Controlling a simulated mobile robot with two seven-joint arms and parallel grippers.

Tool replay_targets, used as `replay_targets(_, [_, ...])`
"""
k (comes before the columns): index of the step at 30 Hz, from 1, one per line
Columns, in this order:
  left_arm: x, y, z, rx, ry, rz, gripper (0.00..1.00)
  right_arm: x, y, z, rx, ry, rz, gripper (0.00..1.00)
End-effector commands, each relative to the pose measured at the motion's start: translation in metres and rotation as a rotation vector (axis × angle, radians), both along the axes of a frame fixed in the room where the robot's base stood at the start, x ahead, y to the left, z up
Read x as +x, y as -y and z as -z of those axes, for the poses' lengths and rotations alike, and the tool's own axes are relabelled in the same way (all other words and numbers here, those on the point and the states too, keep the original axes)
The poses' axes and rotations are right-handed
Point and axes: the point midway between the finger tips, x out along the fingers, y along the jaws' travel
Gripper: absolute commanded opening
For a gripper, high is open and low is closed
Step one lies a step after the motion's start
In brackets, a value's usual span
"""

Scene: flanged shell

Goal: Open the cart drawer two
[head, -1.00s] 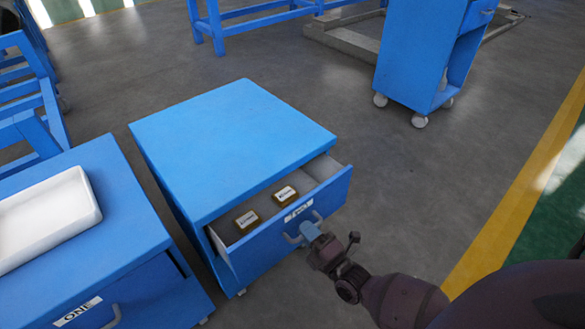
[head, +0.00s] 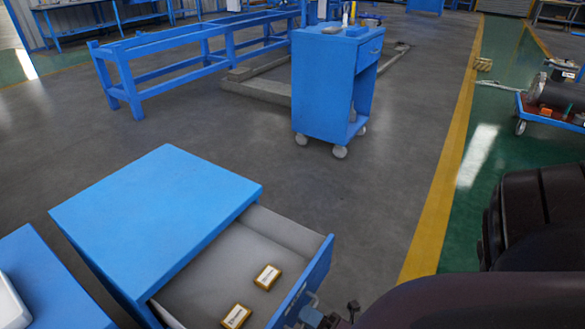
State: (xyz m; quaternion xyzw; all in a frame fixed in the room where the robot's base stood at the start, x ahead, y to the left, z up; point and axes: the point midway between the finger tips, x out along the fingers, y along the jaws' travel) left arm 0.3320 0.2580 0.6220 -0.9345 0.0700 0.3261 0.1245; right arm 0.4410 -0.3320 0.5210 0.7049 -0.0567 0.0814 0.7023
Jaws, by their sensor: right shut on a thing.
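The blue cart (head: 155,225) stands at the lower left in the head view. Its top drawer (head: 318,271) is pulled well out and shows its grey inside. Two small brown boxes with white labels lie in it, one farther back (head: 268,277) and one nearer (head: 236,316). My right gripper (head: 312,313) is at the drawer front, at the bottom edge of the view, shut on the drawer handle (head: 305,306). Its fingers are partly cut off by the frame. The drawer's label is too oblique to read now. My left gripper is out of view.
A second blue cart (head: 50,285) with a white tray (head: 10,305) stands at the lower left. A tall blue wheeled cart (head: 325,85) and a blue bench frame (head: 190,50) stand farther back. Open grey floor lies between.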

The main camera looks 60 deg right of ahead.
Motion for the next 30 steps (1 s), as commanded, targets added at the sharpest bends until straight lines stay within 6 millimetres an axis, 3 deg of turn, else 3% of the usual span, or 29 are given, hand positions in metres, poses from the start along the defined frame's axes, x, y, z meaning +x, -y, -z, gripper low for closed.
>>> replay_targets(6, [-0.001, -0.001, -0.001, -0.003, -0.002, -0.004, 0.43, -0.015, 0.002, 0.000, -0.001, 0.001, 0.002, 0.00])
replay_targets(18, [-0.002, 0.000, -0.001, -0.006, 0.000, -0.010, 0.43, -0.017, 0.002, 0.000, 0.001, 0.000, 0.003, 0.00])
replay_targets(19, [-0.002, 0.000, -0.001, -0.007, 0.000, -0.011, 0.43, -0.017, 0.002, 0.000, 0.001, 0.000, 0.003, 0.14])
replay_targets(24, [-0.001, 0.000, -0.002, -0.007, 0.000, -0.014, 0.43, -0.017, 0.002, 0.000, -0.001, 0.000, 0.002, 0.37])
replay_targets(30, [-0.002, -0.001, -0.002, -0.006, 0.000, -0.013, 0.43, -0.017, 0.001, 0.000, 0.000, 0.000, 0.001, 0.37])
